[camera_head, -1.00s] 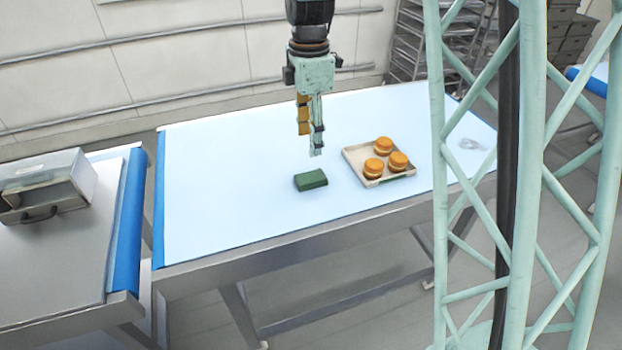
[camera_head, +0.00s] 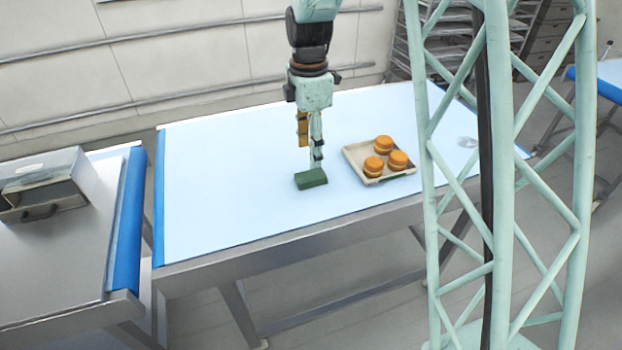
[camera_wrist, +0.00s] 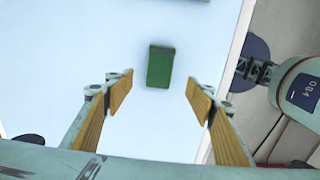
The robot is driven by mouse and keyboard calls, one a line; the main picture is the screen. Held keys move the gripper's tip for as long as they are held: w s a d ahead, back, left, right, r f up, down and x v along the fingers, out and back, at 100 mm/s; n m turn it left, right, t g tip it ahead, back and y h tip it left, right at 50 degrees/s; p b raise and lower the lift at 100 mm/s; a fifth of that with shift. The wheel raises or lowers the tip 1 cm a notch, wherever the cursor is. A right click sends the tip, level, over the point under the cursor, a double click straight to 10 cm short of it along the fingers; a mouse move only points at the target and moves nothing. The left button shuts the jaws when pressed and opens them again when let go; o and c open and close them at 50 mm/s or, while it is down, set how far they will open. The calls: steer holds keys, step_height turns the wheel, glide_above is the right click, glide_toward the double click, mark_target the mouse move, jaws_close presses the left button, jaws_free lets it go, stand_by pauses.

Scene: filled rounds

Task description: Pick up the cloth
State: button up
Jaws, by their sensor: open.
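The cloth (camera_head: 311,179) is a small green folded block lying on the pale blue table top (camera_head: 225,190), near its front edge. It also shows in the wrist view (camera_wrist: 160,66), between and beyond the two fingers. My gripper (camera_head: 310,160) points down just above and behind the cloth in the head view. In the wrist view my gripper (camera_wrist: 158,88) has its yellow-padded fingers wide apart with nothing between them. I cannot tell from the head view whether a fingertip touches the cloth.
A shallow tray (camera_head: 371,184) with three orange filled rounds (camera_head: 384,144) stands to the right of the cloth. A small clear item (camera_head: 467,142) lies farther right. A metal box (camera_head: 42,188) stands on the left side table. The table's left half is clear.

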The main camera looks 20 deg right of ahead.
mark_target(309, 175)
steer(key=shift+f, duration=1.95)
steer(key=shift+f, duration=0.15)
steer(key=shift+f, duration=2.45)
steer(key=c, duration=1)
